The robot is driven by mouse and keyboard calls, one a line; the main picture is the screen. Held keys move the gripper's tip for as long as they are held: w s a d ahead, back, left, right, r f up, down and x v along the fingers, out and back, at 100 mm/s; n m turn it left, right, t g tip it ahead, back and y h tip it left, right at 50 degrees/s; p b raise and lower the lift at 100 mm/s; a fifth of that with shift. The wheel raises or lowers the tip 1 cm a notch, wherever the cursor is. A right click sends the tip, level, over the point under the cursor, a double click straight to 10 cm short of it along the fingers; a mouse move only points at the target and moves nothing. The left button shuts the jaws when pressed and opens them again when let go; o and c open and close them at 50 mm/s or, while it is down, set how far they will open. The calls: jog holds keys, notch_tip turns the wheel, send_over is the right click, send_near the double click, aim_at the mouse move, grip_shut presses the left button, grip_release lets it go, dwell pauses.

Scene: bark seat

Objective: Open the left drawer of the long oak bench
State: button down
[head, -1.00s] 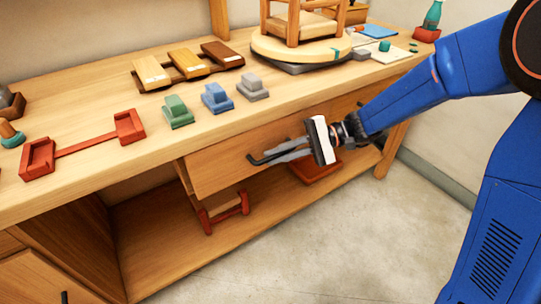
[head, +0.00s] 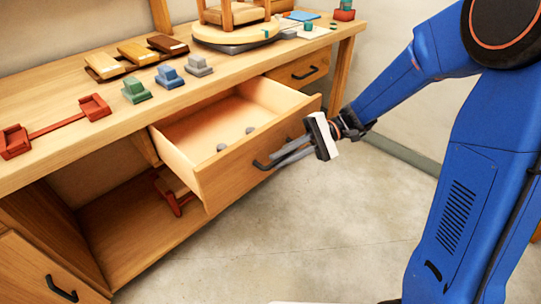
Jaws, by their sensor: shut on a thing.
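The long oak bench (head: 52,152) runs across the head view. A wide drawer (head: 235,178) under its top stands well pulled out, showing a pale inside with two small grey round things (head: 222,147) in it. This drawer is left of another drawer (head: 290,72) at the same height, which is shut. My gripper (head: 280,161) is shut on the open drawer's dark bar handle (head: 262,165); the fingers cover part of the handle.
A lower front with a dark handle (head: 61,289) is shut at the bottom left. Coloured blocks (head: 169,77), a red two-ended holder (head: 57,127) and a round turntable (head: 236,35) stand on the top. The concrete floor (head: 290,235) before the drawer is clear.

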jog(key=shift+s+d, duration=0.7)
jog(key=shift+d, duration=0.15)
jog(key=c, duration=1.8)
grip_release()
jog(key=v, duration=1.7)
jog(key=shift+w+d+r, duration=0.1)
jog(key=shift+w+d, duration=0.05)
jog(key=shift+w, duration=0.05)
jog(key=shift+s, duration=0.1)
